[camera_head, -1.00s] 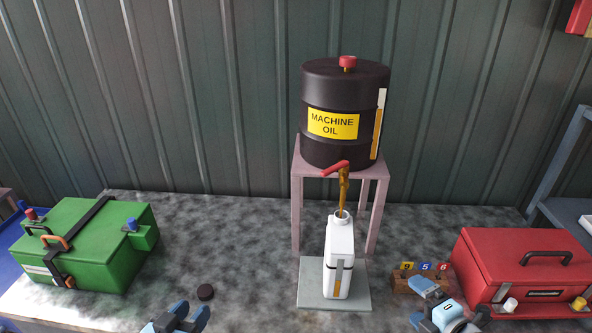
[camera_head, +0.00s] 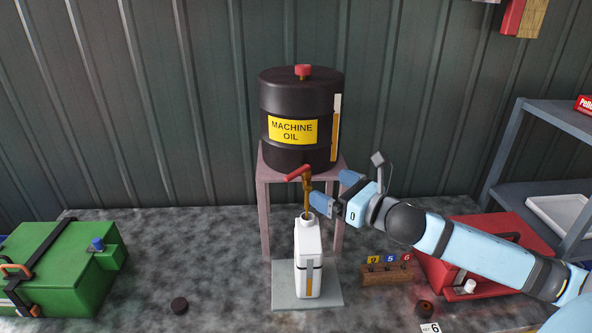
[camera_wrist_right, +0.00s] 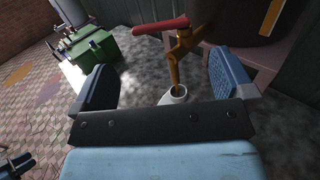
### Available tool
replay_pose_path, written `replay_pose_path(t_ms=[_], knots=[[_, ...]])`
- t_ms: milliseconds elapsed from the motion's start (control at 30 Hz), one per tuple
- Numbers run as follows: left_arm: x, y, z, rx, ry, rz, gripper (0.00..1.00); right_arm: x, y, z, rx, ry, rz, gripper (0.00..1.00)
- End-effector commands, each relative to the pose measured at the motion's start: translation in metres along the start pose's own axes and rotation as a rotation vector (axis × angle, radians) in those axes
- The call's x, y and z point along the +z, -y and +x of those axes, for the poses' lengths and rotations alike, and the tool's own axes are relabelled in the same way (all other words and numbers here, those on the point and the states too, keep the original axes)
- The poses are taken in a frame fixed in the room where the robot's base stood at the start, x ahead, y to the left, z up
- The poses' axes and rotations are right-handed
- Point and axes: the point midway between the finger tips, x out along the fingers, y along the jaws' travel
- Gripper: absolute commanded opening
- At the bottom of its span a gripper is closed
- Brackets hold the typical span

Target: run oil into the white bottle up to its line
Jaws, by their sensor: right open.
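The black oil drum (camera_head: 300,110) stands on a pinkish stand (camera_head: 262,195). Its brass tap (camera_head: 306,181) has a red handle (camera_head: 297,173), also visible in the wrist view (camera_wrist_right: 160,27). A thin brown stream (camera_head: 307,205) runs from the tap into the mouth of the white bottle (camera_head: 308,245), upright on a grey plate (camera_head: 280,301). The bottle's strip (camera_head: 310,278) is orange below and grey above; its line is too small to make out. My right gripper (camera_head: 333,190) is open beside the tap, apart from the handle. A gripper-like shape at the wrist view's lower left may be my left gripper (camera_wrist_right: 17,166).
A green box (camera_head: 60,265) is at the left and a red toolbox (camera_head: 500,240) at the right, behind my right arm. A wooden block with number tags (camera_head: 388,274) stands right of the bottle.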

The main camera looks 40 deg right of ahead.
Motion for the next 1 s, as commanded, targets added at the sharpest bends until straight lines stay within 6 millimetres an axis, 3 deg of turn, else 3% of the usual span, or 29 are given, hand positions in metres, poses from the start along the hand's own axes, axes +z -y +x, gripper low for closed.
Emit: replay_pose_path(t_ms=[600, 1000], knots=[[-0.02, 0.004, -0.014, -0.011, -0.004, 0.002, 0.43, 0.002, 0.0, 0.087, -0.002, 0.0, 0.004, 1.0], [-0.02, 0.004, -0.017, -0.013, 0.0, -0.001, 0.43, -0.001, 0.0, 0.103, 0.0, -0.001, 0.001, 1.0]])
